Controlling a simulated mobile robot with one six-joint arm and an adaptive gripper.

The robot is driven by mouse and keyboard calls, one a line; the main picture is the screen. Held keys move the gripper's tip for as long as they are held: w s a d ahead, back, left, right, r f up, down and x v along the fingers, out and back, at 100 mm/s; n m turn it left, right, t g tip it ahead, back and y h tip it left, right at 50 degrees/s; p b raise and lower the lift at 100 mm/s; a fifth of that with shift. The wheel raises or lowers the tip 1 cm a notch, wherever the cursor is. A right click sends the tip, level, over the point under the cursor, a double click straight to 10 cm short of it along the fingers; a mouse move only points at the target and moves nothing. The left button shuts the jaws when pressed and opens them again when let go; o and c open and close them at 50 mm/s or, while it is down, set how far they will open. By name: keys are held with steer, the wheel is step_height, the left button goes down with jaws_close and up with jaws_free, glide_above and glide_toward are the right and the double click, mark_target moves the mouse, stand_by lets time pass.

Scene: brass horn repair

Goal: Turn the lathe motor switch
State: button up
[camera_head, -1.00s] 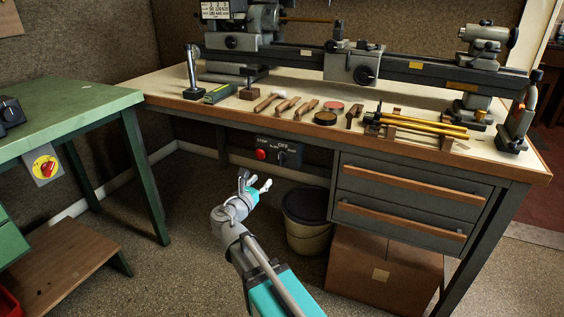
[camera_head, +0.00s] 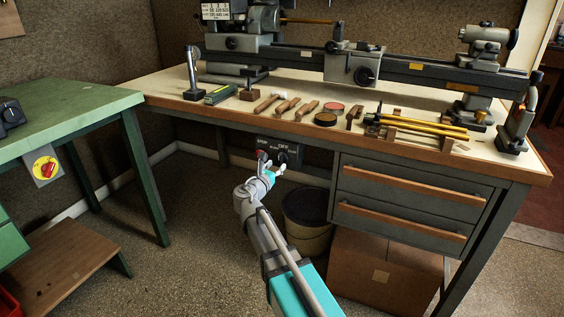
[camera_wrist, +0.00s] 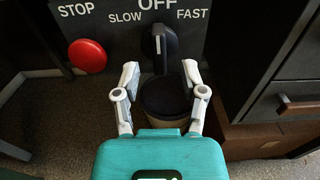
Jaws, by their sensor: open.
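The lathe motor switch is a black rotary knob (camera_wrist: 160,46) on a grey switch panel (camera_wrist: 125,35) lettered STOP, SLOW, OFF and FAST. In the wrist view its white pointer line stands upright, toward OFF. A red stop button (camera_wrist: 87,56) is to its left. In the head view the panel (camera_head: 266,146) hangs under the lathe bench's front edge, with the knob (camera_head: 292,155) at its right. My gripper (camera_wrist: 159,78) is open and empty. Its fingers point toward the knob and sit a little below it, one on each side, apparently apart from it.
The lathe bench (camera_head: 540,164) carries hand tools and the lathe (camera_head: 400,73). A bin (camera_head: 306,222), a cardboard box (camera_head: 365,283) and drawers (camera_head: 410,200) stand below, right of my arm. A green table (camera_head: 70,108) with a red switch (camera_head: 46,167) is at left.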

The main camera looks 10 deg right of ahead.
mark_target(279, 162)
steer(key=shift+x, duration=1.85)
